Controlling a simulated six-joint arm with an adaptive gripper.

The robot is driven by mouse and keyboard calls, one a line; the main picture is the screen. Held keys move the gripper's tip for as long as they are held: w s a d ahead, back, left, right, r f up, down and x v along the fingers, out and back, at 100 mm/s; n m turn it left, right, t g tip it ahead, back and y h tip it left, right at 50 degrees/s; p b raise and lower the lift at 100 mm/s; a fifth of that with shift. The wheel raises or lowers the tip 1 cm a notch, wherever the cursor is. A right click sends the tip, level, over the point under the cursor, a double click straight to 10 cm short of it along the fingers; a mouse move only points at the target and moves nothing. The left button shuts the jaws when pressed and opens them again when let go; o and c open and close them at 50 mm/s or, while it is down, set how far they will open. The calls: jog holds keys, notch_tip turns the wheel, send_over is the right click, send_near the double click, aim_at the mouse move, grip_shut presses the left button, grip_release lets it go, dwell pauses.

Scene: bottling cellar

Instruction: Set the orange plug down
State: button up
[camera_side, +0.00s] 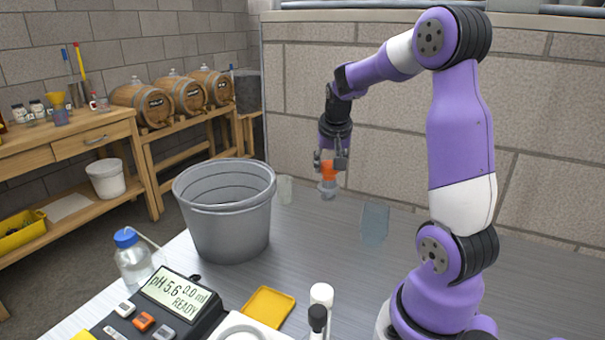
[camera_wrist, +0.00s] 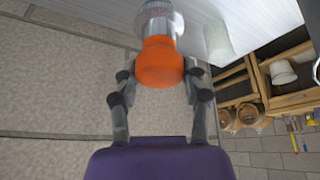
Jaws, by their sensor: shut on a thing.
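The orange plug (camera_side: 328,173) is held between the fingers of my gripper (camera_side: 330,164), in the middle of the side view. My gripper is shut on it and points down. A pale grey, partly see-through piece (camera_side: 328,189) shows directly below the orange part; I cannot tell whether it belongs to the plug. In the wrist view the orange plug (camera_wrist: 160,62) sits between both fingertips (camera_wrist: 160,76), with a silvery ring-like piece (camera_wrist: 158,20) beyond it. The plug looks close to the grey bench top (camera_side: 335,235), but I cannot tell whether anything touches it.
A large metal bucket (camera_side: 225,222) stands left of my gripper. A small clear glass (camera_side: 285,190) stands between them. A bluish see-through container (camera_side: 374,224) stands to the right. A yellow tray (camera_side: 266,307), a meter (camera_side: 172,300) and a wash bottle (camera_side: 132,262) are nearer the camera.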

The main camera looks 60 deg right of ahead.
aim_at(334, 181)
jog(key=shift+s+d+f, duration=0.15)
jog(key=shift+d+f, duration=0.15)
jog(key=shift+d, duration=0.2)
jog(key=shift+s+d+f, duration=0.15)
jog(key=shift+d+f, duration=0.15)
jog(key=shift+d, duration=0.2)
jog(key=shift+f, duration=2.05)
jog(key=shift+f, duration=0.1)
jog(key=o, duration=1.2)
jog(key=shift+f, duration=0.1)
